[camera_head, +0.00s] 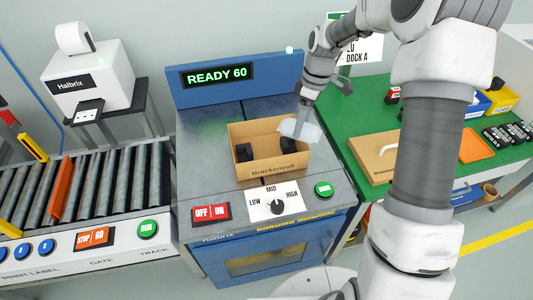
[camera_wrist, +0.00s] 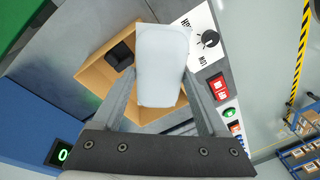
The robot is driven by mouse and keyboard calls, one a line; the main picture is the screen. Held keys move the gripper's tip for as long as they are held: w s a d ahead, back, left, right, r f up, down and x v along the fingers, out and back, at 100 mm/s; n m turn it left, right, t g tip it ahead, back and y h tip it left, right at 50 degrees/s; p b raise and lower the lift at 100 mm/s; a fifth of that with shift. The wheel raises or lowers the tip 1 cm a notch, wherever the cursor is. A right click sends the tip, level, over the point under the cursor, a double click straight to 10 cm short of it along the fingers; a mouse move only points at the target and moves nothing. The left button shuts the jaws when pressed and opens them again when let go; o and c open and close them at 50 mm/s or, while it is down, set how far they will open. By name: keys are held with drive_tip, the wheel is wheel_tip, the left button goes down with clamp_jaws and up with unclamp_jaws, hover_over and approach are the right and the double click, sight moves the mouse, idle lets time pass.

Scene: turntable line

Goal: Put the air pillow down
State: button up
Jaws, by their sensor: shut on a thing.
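The air pillow (camera_wrist: 162,65) is a pale, whitish, rounded pouch. My gripper (camera_wrist: 165,85) is shut on it, with one finger along each side in the wrist view. In the head view my gripper (camera_head: 305,112) holds the air pillow (camera_head: 299,130) over the right side of an open cardboard box (camera_head: 269,169) marked "Brackenvoll". The box stands on the grey top of the blue machine. Two black items (camera_head: 244,152) are inside the box. I cannot tell whether the pillow touches the box wall.
A roller conveyor (camera_head: 90,190) is at left. A green bench (camera_head: 375,125) at right holds a flat cardboard piece (camera_head: 375,157) and an orange tray (camera_head: 476,145).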

drive_tip(key=w+f+n+h, duration=0.3)
drive_tip(key=w+n, duration=1)
drive_tip(key=n, duration=1.2)
drive_tip(key=shift+w+f+b, duration=0.15)
drive_tip(key=shift+f+b, duration=0.25)
drive_tip(key=shift+b, duration=0.05)
